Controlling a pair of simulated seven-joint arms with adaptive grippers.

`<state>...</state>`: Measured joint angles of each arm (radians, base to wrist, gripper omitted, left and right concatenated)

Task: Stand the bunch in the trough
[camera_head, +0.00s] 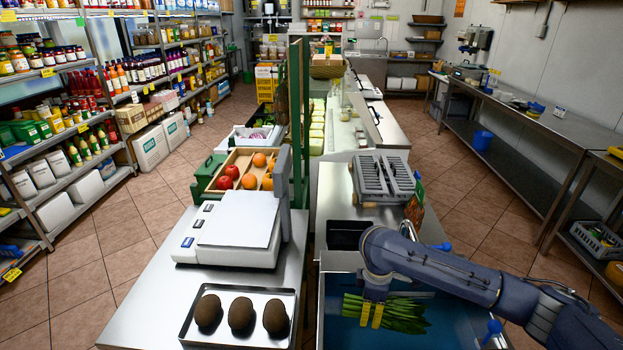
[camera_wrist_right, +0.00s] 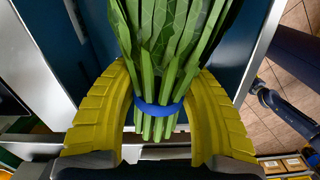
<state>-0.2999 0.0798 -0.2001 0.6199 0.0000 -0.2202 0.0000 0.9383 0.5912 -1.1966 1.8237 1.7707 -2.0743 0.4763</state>
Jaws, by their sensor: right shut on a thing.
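The bunch (camera_head: 405,314) is a bundle of long green leaves and stems with a blue band, lying roughly level, its fuller end to the right in the head view. My right gripper (camera_head: 371,315) has its yellow fingers shut around it. In the right wrist view the bunch (camera_wrist_right: 165,45) sits between the curved fingers, with the blue band (camera_wrist_right: 158,115) between them and short stem ends below. A small black open trough (camera_head: 345,235) stands just beyond a blue-floored basin (camera_head: 345,335), over which the bunch is held. Whether the bunch touches the basin floor cannot be told. My left gripper is out of view.
A grey slotted rack (camera_head: 384,178) stands behind the black trough. Left of the basin are a scale (camera_head: 235,230), a tray (camera_head: 188,333) with brown ovals and a fruit crate (camera_head: 218,183). A green post (camera_head: 298,120) rises between the counters.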

